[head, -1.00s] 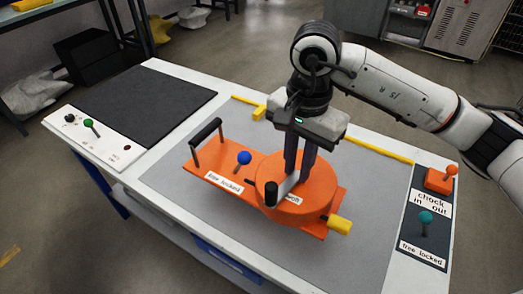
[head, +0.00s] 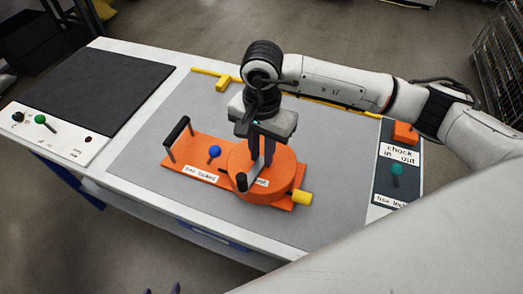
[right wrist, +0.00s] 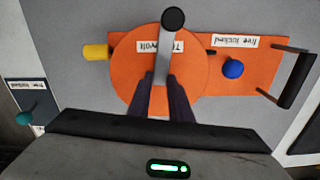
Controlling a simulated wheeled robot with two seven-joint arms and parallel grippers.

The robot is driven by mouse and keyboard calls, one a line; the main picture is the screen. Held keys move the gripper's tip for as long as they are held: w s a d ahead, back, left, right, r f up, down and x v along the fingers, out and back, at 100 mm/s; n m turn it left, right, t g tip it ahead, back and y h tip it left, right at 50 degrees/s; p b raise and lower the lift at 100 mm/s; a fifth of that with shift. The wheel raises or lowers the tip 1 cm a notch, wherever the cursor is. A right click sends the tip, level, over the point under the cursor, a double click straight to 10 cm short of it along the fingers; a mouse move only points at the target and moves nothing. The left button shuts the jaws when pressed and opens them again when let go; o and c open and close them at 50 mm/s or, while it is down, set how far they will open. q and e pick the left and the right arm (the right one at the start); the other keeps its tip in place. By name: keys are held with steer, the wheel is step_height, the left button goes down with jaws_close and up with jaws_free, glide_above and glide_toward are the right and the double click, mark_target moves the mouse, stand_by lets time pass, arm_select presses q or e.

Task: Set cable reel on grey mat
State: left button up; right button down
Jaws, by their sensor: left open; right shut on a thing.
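An orange device with a round drum (head: 280,184), which looks like the cable reel, sits on the grey mat (head: 150,130). Its plate carries a black handle, a blue knob and a yellow end piece. In the right wrist view the drum (right wrist: 128,75) has a grey crank bar (right wrist: 167,50) with a black knob. My right gripper (head: 262,160) points down over the drum and is shut on the crank bar; its fingers also show in the right wrist view (right wrist: 165,85). Only the fingertips of my left gripper (head: 165,289) show at the bottom edge, open and away from the device.
A dark mat (head: 100,85) at the left is bare. A white panel (head: 50,135) with a green lever is in front of it. A dark panel (head: 385,190) with a teal knob and an orange block (head: 404,133) is at the right. Yellow strips (head: 335,107) run along the back.

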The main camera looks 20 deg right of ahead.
arm_select(q)
steer(key=shift+w+r, duration=0.1)
arm_select(e)
steer(key=shift+w, duration=0.1)
steer(key=c, duration=1.9)
jaws_free()
steer(key=shift+f, duration=0.1)
arm_select(q)
steer(key=shift+w+r, duration=0.15)
steer(key=shift+w, duration=0.1)
arm_select(e)
steer(key=shift+o, duration=1.4)
arm_select(q)
steer(key=shift+s+f+b, duration=0.2)
steer(key=shift+f+b, duration=0.55)
steer(key=shift+f, duration=0.1)
arm_select(e)
step_height(320, 180, up, 12)
